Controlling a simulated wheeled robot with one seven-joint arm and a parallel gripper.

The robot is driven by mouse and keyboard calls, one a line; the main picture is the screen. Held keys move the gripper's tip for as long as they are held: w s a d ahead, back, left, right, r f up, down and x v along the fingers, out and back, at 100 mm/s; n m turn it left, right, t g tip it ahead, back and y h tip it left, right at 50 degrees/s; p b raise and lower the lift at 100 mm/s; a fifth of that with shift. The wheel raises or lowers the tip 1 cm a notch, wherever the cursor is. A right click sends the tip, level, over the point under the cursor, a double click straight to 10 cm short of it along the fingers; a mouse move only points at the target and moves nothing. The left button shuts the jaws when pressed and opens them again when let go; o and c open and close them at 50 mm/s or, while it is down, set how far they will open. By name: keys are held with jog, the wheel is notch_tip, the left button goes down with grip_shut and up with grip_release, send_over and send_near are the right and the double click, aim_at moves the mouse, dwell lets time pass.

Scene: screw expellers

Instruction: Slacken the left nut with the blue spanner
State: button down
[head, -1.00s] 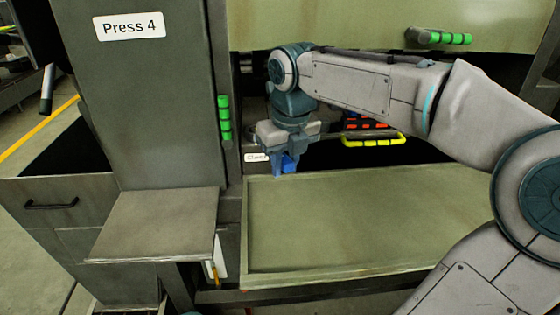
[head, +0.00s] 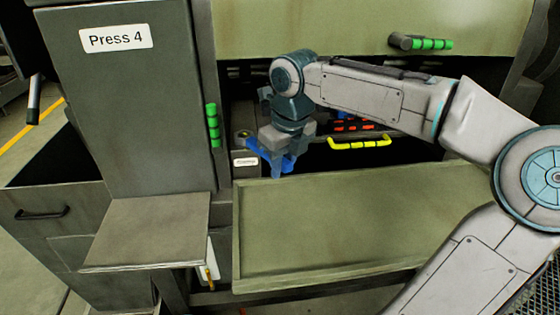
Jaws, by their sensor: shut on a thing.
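My gripper (head: 284,153) is shut on the blue spanner (head: 262,153) in the head view, just behind the back edge of the green tray. The spanner points left and slightly up from the jaws. A small brassy round part (head: 244,134), which looks like the left nut, sits on the dark block above the "Clamp" label (head: 245,162). The spanner's left end is close below and right of this part. I cannot tell whether it touches or fits around it. My gripper hides part of the spanner's other end.
The green tray (head: 330,225) lies empty in front. A yellow handle (head: 360,143) and red pieces (head: 352,126) are right of my gripper. The "Press 4" column (head: 135,110) with green grips (head: 213,125) stands close at left. The green press panel (head: 340,30) hangs above.

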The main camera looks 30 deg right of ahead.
jog(key=shift+d+r+p, duration=0.1)
jog(key=shift+d+p, duration=0.05)
jog(key=shift+p, duration=0.15)
jog(key=shift+w+d+n+p, duration=0.25)
jog(key=shift+d+n+p, duration=0.45)
jog(key=shift+p, duration=0.4)
jog(key=shift+d, duration=0.15)
jog(key=shift+p, duration=0.35)
jog(key=shift+w+d+n+p, duration=0.2)
jog(key=shift+n+p, duration=0.1)
jog(key=shift+p, duration=0.15)
jog(key=shift+d, duration=0.1)
jog(key=shift+w+d+n+p, duration=0.25)
jog(key=shift+d+n+p, duration=0.25)
jog(key=shift+p, duration=0.95)
jog(key=shift+d+p, duration=0.15)
jog(key=shift+p, duration=0.15)
